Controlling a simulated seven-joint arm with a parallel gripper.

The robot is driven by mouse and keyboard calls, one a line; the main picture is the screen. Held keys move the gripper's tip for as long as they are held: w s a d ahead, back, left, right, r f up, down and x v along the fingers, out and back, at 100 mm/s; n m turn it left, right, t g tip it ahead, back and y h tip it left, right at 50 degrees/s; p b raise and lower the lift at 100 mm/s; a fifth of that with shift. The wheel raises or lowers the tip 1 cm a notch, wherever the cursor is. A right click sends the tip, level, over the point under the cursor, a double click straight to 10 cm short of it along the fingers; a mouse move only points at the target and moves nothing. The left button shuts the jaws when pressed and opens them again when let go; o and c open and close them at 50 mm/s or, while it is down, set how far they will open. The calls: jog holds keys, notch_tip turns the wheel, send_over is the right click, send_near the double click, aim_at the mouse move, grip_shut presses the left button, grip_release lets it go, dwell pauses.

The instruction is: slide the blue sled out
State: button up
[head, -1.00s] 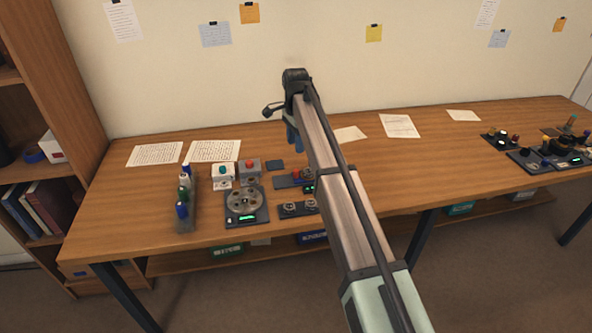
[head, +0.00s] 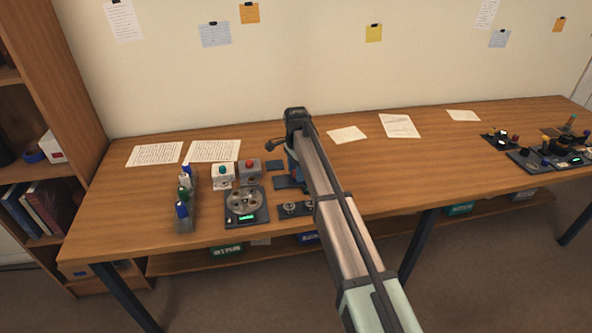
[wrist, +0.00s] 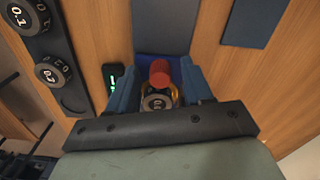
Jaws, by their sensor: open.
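In the wrist view, the blue sled (wrist: 176,70) shows as a bright blue patch between my fingers. A red cylinder (wrist: 159,70) stands up in front of it, and a round dark-and-brass part with a marked dial (wrist: 158,102) sits below the cylinder. My gripper (wrist: 158,82) is open, with one blue finger on each side of the sled and the red cylinder. Whether the fingers touch the sled cannot be told. In the head view, my arm hides most of the sled's place, and my gripper (head: 292,170) is low over the bench there.
A flat slate-blue plate (wrist: 163,25) lies beyond the sled, with another plate (wrist: 250,22) to its right. A dark block with numbered dials (wrist: 50,70) and a small green display (wrist: 113,78) lie left. A round fixture (head: 243,203) and bottle rack (head: 185,215) stand further left.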

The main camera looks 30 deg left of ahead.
grip_shut()
dwell(0.4)
